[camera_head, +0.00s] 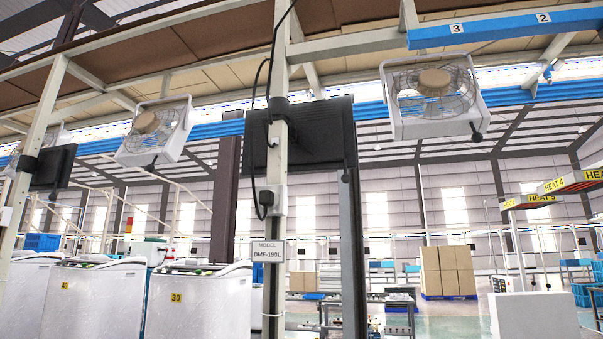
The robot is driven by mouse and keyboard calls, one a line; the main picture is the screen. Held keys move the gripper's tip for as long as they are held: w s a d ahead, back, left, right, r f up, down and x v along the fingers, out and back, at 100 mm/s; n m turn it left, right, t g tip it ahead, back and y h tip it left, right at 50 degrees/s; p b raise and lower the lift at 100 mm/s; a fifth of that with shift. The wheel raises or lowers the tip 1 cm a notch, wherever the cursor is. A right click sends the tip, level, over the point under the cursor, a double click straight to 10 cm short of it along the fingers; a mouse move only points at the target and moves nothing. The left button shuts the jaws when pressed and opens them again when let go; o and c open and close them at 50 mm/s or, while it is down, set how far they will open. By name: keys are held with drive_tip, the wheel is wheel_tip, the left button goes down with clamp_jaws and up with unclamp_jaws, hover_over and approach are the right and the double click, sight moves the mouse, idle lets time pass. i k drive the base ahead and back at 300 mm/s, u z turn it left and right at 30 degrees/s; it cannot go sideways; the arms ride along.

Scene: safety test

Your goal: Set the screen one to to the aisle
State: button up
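A large black screen (318,137) is mounted high on a pale upright post (277,190) in the middle of the view. It appears to show its dark back, and the post passes in front of it. A black cable runs down the post beside it. A second black screen (52,167) hangs on another pale post at the left, seen at an angle. I cannot tell which of the two is screen one. My gripper does not show in this view.
White fans (433,97) and (157,131) hang from the overhead frame. White washer-like machines (196,304) stand at lower left. A model sign (268,251) is on the post. Stacked cartons (447,271) stand farther back, with open floor around them. A white box (533,316) is at lower right.

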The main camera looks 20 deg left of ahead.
sight(322, 134)
drive_tip(key=z, duration=0.4)
drive_tip(key=i, duration=1.8)
drive_tip(key=u, duration=0.45)
